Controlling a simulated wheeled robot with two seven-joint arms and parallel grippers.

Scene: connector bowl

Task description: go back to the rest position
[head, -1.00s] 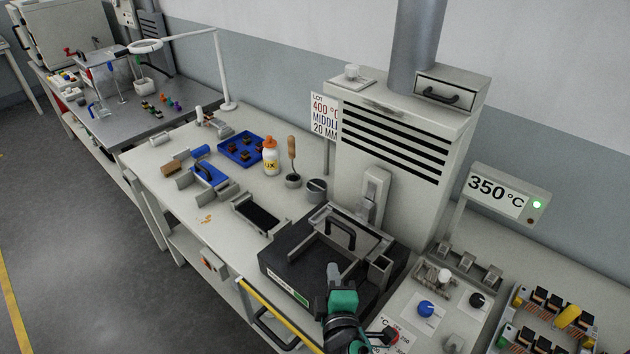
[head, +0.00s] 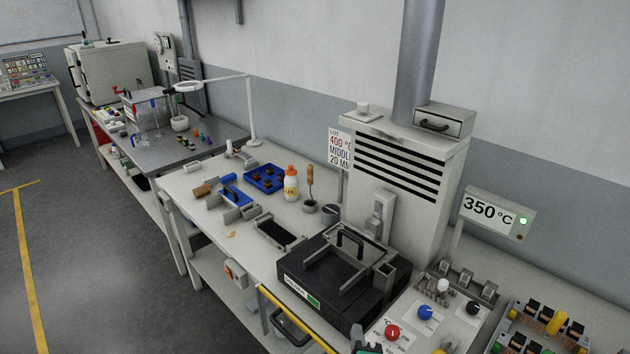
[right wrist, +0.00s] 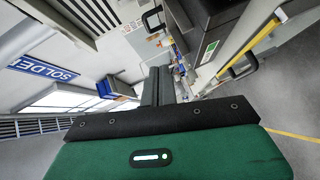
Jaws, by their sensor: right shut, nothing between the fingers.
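My right gripper (head: 366,347) barely shows at the bottom edge of the head view, in front of the bench. In the right wrist view its dark fingers (right wrist: 158,82) are together with nothing between them, beyond the green gripper body. It touches nothing that I can see. My left gripper is in neither view.
The black solder pot (head: 325,282) with its handled lid frame stands close by on the bench, with a yellow-black rail (head: 298,318) in front. Red (head: 392,333) and blue (head: 425,312) knobs are to the right. A flux bottle (head: 291,186) and blue tray (head: 265,179) stand farther back. The floor at left is clear.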

